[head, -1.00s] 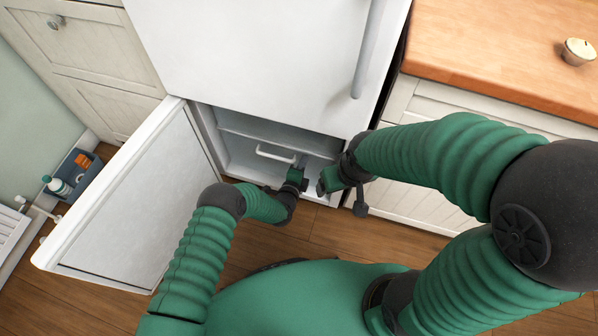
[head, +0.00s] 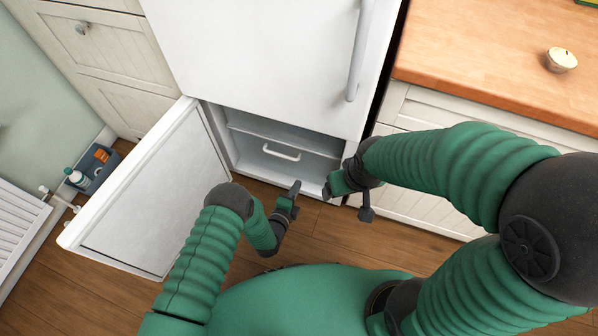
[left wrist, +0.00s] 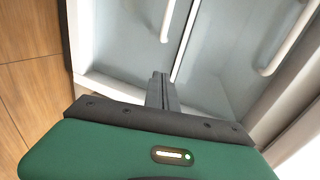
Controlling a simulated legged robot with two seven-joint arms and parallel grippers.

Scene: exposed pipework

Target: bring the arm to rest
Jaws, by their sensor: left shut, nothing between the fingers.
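My left gripper (head: 296,188) is shut and empty. In the head view it is over the floor just in front of the open lower compartment (head: 235,137) of the white fridge. In the left wrist view its closed fingers (left wrist: 160,80) point at the pale compartment interior. My left arm (head: 205,250) is bent, with the forearm reaching forward. My right gripper (head: 330,190) is close to the right of the left one, near the compartment's lower right corner; its jaws are too small and angled to read.
The lower fridge door (head: 155,195) stands wide open at left. A drawer with a white handle (head: 281,153) is inside the compartment. A wooden counter (head: 470,45) with a small pale cup (head: 561,60) is at right. A blue caddy (head: 98,170) stands by the wall. Wooden floor (head: 310,235) is clear in front.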

